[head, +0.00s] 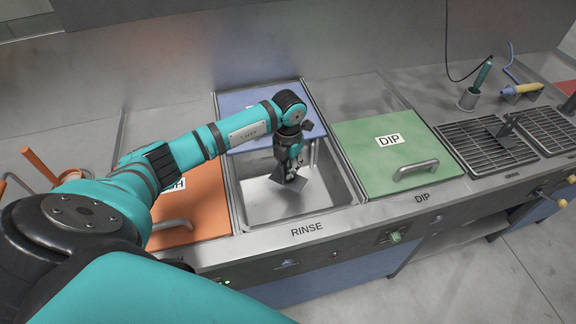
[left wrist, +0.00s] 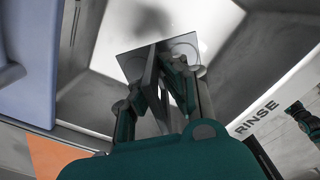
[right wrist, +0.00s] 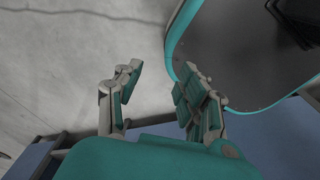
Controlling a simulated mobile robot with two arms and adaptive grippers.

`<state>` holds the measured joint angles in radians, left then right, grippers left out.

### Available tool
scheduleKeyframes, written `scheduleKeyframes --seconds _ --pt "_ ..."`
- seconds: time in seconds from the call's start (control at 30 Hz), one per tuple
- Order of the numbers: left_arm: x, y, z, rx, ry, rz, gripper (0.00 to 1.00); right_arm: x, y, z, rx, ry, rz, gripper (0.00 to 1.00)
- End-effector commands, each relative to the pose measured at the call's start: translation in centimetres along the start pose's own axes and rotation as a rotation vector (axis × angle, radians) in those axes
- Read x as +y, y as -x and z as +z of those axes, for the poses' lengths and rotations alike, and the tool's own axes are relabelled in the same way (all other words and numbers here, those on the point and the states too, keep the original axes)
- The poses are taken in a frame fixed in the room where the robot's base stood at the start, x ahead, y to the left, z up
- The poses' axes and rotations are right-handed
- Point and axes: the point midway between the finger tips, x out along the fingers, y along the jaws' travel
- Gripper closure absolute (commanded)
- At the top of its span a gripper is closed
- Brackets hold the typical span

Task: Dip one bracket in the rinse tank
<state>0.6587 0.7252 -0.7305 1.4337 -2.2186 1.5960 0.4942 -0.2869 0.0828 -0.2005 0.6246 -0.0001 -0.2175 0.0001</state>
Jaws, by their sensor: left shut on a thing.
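The rinse tank (head: 262,216) is an open steel basin, marked RINSE on its front edge. Its blue lid (head: 246,101) is back behind the opening. My left gripper (head: 290,171) points down into the tank and is shut on a grey metal bracket (head: 286,188). The bracket is a thin bent plate, tilted, with its lower part inside the basin opening. In the left wrist view the bracket (left wrist: 137,64) is between the fingers (left wrist: 166,82), above the bright tank floor. I cannot tell whether it touches liquid. My right gripper (right wrist: 160,88) is open and empty over the floor.
A green lid (head: 375,165) marked DIP, with a bar handle, covers the tank on the right. An orange lid (head: 202,210) is on the left, partly behind my arm. Dark grates (head: 485,147) lie farther right, with a cup (head: 468,98) holding a teal tool behind them.

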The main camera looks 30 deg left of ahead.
Motion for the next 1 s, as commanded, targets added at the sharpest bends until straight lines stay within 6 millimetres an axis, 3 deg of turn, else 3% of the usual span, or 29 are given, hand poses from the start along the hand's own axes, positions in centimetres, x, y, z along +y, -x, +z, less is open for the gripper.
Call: scheduleKeyframes --seconds 0.27,1.0 --pt "0.0 -3.4 0.1 -0.001 0.001 0.000 1.00 -0.6 -2.7 2.6 -0.035 0.000 -0.006 0.60" --pt "0.0 -11.2 0.0 0.000 0.000 0.000 1.00 -0.8 -8.8 2.0 -0.014 -0.003 -0.007 0.60"
